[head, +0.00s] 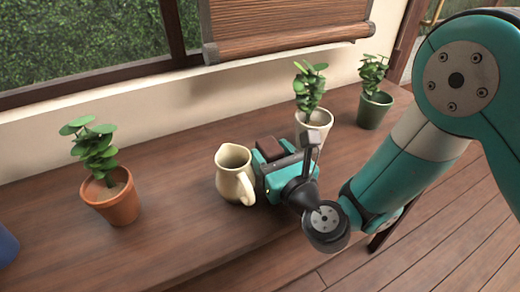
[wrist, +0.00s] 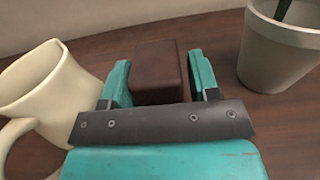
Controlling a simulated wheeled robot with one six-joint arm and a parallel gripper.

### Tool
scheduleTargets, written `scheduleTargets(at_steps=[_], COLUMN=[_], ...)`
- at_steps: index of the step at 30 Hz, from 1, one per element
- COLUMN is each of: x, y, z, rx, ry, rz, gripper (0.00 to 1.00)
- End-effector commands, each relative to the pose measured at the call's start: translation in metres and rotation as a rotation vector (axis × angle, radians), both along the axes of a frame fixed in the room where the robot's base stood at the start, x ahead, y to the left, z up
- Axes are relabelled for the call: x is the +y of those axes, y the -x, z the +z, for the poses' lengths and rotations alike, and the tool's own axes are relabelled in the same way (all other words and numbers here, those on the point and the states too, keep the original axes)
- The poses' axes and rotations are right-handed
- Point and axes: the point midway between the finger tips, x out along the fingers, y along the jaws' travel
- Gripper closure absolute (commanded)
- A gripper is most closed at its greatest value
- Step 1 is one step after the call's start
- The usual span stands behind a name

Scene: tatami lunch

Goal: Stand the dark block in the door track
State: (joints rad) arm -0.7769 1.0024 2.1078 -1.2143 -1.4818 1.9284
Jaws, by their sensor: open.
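The dark brown block (wrist: 155,66) stands on the wooden bench between the two teal fingers of my gripper (wrist: 160,85) in the wrist view. The fingers are open, with a narrow gap showing on the right side; on the left the finger lies close to the block. In the head view the block (head: 270,148) shows just beyond my gripper (head: 273,158), its lower part hidden by the gripper body. I cannot make out the door track in either view.
A cream pitcher (head: 233,172) stands close to the left of my gripper, and a white pot (head: 314,128) with a plant to the right. A green pot (head: 374,110) is farther right, a terracotta pot (head: 112,203) farther left. The wooden bench (head: 170,240) is clear in front.

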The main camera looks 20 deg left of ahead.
Motion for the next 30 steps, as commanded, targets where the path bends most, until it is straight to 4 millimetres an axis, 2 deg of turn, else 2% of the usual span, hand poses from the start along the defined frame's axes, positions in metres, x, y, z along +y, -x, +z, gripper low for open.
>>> scheduleTargets(at_steps=[4,5,9,11,12,22,26,30], x=[0.001,0.001,0.001,0.001,0.001,0.001,0.001,0.001], y=[0.0,0.001,0.001,0.001,0.001,0.001,0.001,0.001], z=[-0.001,-0.001,-0.001,-0.001,-0.001,0.006,0.019,0.041], rx=[0.001,0.0,0.0,0.0,0.0,0.001,0.0,0.0], ry=[-0.001,0.0,0.0,0.0,0.0,-0.001,0.0,0.0], rz=[0.001,0.002,0.002,0.003,0.003,0.003,0.003,0.003], gripper=[0.45,0.49,0.81,0.83,0.87,0.87,0.87,0.87])
